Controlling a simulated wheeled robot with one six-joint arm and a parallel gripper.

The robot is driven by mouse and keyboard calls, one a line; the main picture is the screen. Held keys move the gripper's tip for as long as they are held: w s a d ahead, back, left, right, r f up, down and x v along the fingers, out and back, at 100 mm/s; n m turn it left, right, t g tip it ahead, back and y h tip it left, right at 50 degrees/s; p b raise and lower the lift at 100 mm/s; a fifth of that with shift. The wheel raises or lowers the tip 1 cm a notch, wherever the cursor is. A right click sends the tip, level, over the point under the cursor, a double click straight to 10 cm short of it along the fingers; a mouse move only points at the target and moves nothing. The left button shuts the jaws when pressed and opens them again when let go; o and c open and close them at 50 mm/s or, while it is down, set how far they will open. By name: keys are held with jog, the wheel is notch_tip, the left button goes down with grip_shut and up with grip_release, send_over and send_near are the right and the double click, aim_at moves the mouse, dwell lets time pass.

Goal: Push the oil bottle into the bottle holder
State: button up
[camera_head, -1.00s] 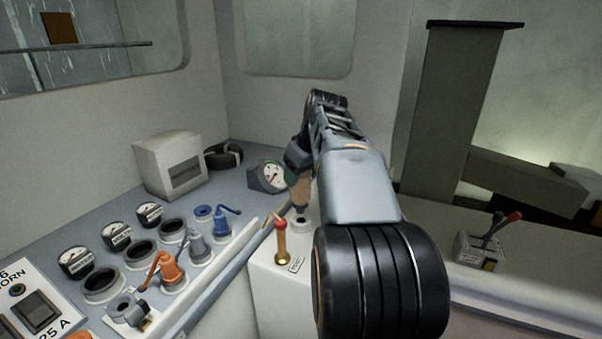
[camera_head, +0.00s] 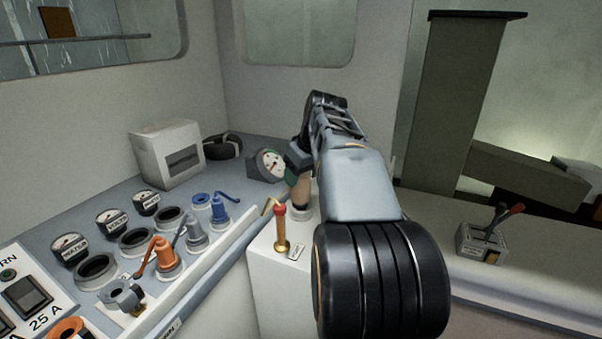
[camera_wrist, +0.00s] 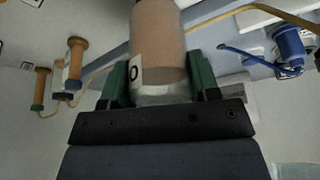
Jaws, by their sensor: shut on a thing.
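The oil bottle (camera_head: 300,190) is tan and stands roughly upright in my gripper (camera_head: 298,160). In the wrist view the bottle (camera_wrist: 158,42) shows a white label edge with a dark mark, and the green fingers of my gripper (camera_wrist: 160,80) are closed on both sides of it. The bottle holder (camera_head: 302,214) is a pale ring on the white console top, directly below the bottle. The bottle's lower end meets the ring's mouth in the head view; how deep it sits cannot be told. My arm hides the right side of this spot.
A brass lever with a red top (camera_head: 281,232) stands just in front of the holder. A round gauge (camera_head: 270,165) is behind it to the left. The blue panel at left carries valves, gauges and empty round openings. A throttle box (camera_head: 484,240) is at right.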

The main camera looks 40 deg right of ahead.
dwell(0.3)
jog(key=o, duration=1.1)
jog(key=shift+o, duration=0.2)
jog(key=p+v, duration=0.1)
jog(key=v, duration=1.2)
jog(key=shift+r, duration=0.3)
